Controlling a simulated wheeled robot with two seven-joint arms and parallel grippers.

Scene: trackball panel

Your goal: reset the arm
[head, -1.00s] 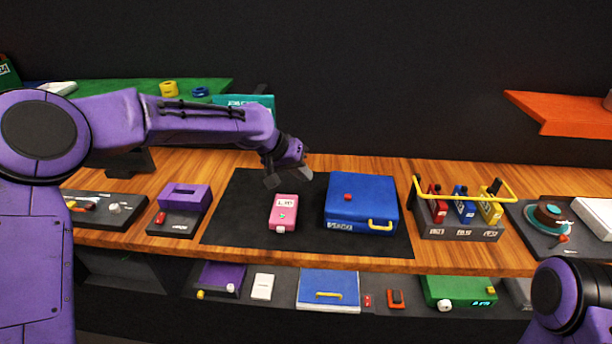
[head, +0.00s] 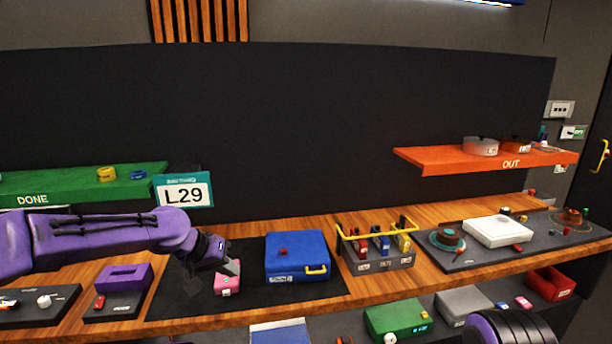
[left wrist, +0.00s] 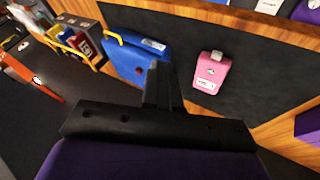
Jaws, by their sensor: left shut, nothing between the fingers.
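My left gripper (head: 212,280) is shut and empty. In the head view it hangs over the black mat, in front of and partly covering a pink box (head: 227,287) with a white label. The left wrist view shows the closed fingers (left wrist: 163,85) apart from the pink box (left wrist: 211,73), which lies on the black mat (left wrist: 262,68). A blue case (head: 296,257) with a red button and a yellow handle sits right of the pink box; it also shows in the left wrist view (left wrist: 135,55). My right arm shows at the bottom right, but its gripper is out of view.
A purple slotted block (head: 123,279) stands left of the mat. A rack with yellow rail (head: 378,262) stands right of the blue case. Behind are the green DONE shelf (head: 70,188), an L29 sign (head: 186,194) and the orange OUT shelf (head: 450,160). A lower shelf holds a green box (head: 394,319).

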